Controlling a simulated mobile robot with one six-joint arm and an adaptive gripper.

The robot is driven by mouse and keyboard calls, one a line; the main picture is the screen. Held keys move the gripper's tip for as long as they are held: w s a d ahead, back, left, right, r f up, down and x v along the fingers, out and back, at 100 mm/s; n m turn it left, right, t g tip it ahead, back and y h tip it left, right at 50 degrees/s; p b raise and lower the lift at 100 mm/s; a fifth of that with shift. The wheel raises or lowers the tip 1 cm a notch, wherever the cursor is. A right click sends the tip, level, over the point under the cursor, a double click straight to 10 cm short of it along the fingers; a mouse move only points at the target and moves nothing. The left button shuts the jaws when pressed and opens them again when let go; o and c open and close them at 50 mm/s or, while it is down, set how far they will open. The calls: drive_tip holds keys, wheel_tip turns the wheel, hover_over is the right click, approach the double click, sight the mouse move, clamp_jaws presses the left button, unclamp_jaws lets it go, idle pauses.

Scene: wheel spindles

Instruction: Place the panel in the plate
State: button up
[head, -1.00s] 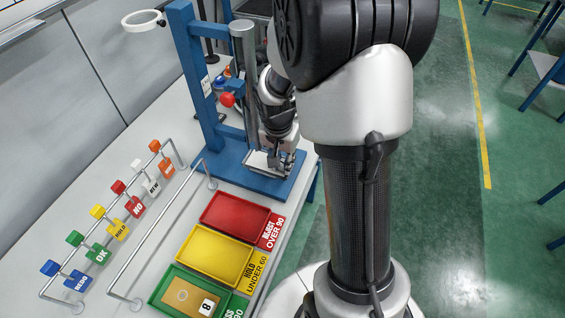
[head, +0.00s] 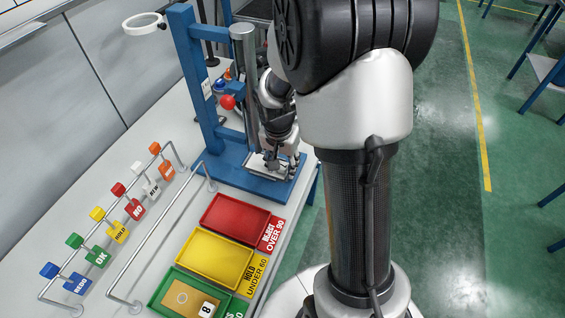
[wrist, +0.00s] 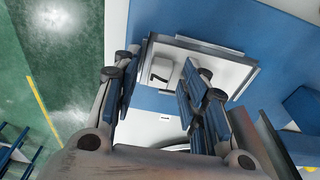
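The plate (wrist: 245,79) is a shallow metal holder with raised grey edges, on the blue press base. In the wrist view a whitish panel (wrist: 226,72) with a tag marked 7 (wrist: 160,71) lies within those edges; whether it is fully seated is unclear. My gripper (wrist: 166,80) is above it, its fingers wide apart. The right finger overlaps the panel, and the left finger is just beyond its left edge. I see nothing clamped between them. In the head view my gripper (head: 278,165) is low over the plate, partly hidden by my arm.
A blue press frame (head: 190,75) with a grey column and red knob (head: 228,102) stands close behind. Red (head: 235,220), yellow (head: 217,258) and green (head: 160,300) trays line the table; the green one holds a brown panel marked 8. A rail with coloured tags stands left.

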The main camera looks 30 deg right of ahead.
drive_tip(key=s+a+r+n+t+p, duration=0.1)
drive_tip(key=s+a+r+n+p, duration=0.2)
drive_tip(key=r, duration=0.7)
drive_tip(key=s+a+r+n+t+p, duration=0.1)
drive_tip(key=s+a+r, duration=0.25)
drive_tip(key=r, duration=0.65)
drive_tip(key=s+a+r+n, duration=0.1)
drive_tip(key=s+a+n, duration=0.2)
drive_tip(key=s, duration=0.3)
drive_tip(key=s+a+r+n+t+y, duration=0.1)
drive_tip(key=s+a+r+n, duration=0.1)
drive_tip(key=s, duration=0.5)
drive_tip(key=shift+a+r+n+t, duration=0.3)
drive_tip(key=shift+a+n, duration=0.15)
drive_tip(key=shift+n, duration=0.25)
